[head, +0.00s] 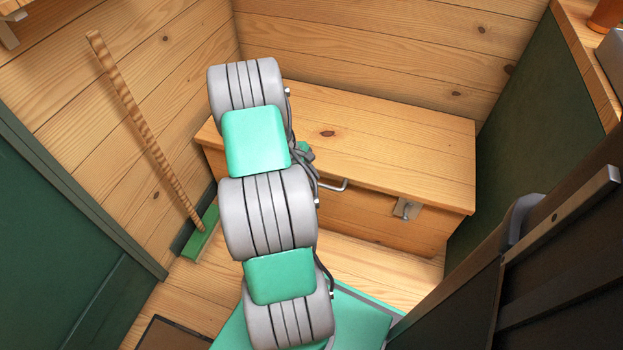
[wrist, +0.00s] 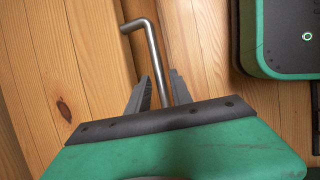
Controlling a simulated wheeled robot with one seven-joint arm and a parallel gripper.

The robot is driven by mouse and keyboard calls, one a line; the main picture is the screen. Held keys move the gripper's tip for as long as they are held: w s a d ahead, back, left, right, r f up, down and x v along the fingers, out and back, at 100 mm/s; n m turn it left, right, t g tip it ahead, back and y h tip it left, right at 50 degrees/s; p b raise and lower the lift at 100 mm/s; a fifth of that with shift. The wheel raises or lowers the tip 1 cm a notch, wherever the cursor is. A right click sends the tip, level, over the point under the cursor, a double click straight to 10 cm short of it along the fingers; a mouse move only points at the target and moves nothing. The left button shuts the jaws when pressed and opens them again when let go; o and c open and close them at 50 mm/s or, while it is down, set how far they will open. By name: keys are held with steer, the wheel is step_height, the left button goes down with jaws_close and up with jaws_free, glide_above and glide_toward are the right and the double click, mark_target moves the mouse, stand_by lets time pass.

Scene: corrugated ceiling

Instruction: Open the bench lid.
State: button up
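The wooden bench (head: 350,207) stands in the corner, its plank lid (head: 400,130) lying flat and closed on the box. A bent metal handle (head: 335,186) sticks out at the lid's front edge, partly behind my arm. In the wrist view the handle (wrist: 153,50) runs down between the two dark fingers of my gripper (wrist: 161,80). The fingers stand apart on either side of the bar, with a narrow gap showing. In the head view my gripper is mostly hidden behind my arm.
A metal latch (head: 407,209) sits on the bench front, right of the handle. A green-headed broom (head: 148,135) leans on the left wall. A green panel (head: 535,125) borders the bench's right end. The lid's top is clear.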

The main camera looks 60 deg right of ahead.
jaws_close()
stand_by(1.1)
